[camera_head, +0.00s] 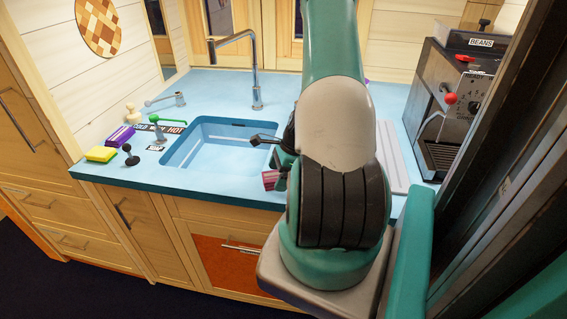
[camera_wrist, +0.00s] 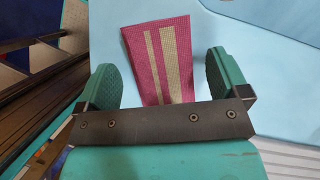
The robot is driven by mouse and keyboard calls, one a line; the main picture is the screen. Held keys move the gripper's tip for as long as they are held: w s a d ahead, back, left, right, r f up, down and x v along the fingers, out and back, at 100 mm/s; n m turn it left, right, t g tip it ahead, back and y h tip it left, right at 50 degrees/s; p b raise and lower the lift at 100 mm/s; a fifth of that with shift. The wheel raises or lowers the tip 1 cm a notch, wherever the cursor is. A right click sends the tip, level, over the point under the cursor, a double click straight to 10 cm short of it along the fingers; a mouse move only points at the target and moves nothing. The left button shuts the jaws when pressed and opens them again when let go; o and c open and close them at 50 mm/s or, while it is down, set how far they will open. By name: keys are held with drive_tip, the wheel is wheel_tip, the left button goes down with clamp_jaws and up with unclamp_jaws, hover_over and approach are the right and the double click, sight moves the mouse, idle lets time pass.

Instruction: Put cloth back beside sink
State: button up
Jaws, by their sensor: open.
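The cloth (camera_wrist: 157,48) is pink-red with pale beige stripes. In the wrist view it lies between and beyond the two green fingers of my gripper (camera_wrist: 163,82), with its lower end hidden by the gripper's dark crossbar. The fingers are wide apart and there is a gap on each side of the cloth. In the head view a small part of the cloth (camera_head: 269,180) shows by the counter's front edge, right of the sink. My gripper there is mostly hidden behind my arm. The blue sink (camera_head: 215,151) is empty, set into the light blue counter (camera_head: 199,92).
A tall tap (camera_head: 256,85) stands behind the sink. A yellow sponge (camera_head: 101,154), a purple item (camera_head: 121,136) and a small dark knobbed object (camera_head: 131,157) are left of it. A coffee machine (camera_head: 440,120) stands at the right. The counter's back left is mostly clear.

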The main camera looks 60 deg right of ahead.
drive_tip(key=b+v, duration=0.2)
drive_tip(key=v, duration=1)
drive_tip(key=w+a+r+n+g, duration=0.1)
drive_tip(key=w+a+r+n, duration=0.3)
drive_tip(key=a, duration=0.4)
drive_tip(key=w+a+r+n+y, duration=0.1)
drive_tip(key=w+a+r+n, duration=0.25)
drive_tip(key=a+n, duration=0.3)
drive_tip(key=w+a+r+n+g, duration=0.1)
drive_tip(key=w+a+r+n, duration=0.1)
drive_tip(key=w+a+n, duration=0.45)
drive_tip(key=s+a+r+n, duration=0.2)
drive_tip(key=s+a+n, duration=0.3)
drive_tip(key=a, duration=0.3)
drive_tip(key=s+a+r+n+g, duration=0.1)
drive_tip(key=s+a+r+n, duration=0.1)
drive_tip(key=s+a+n, duration=0.4)
drive_tip(key=s+a+r+n, duration=0.2)
drive_tip(key=s+a+n, duration=0.3)
drive_tip(key=a, duration=0.6)
drive_tip(key=shift+s+r+n+g, duration=0.15)
drive_tip(key=shift+r+n+g, duration=0.2)
drive_tip(key=shift+n, duration=0.85)
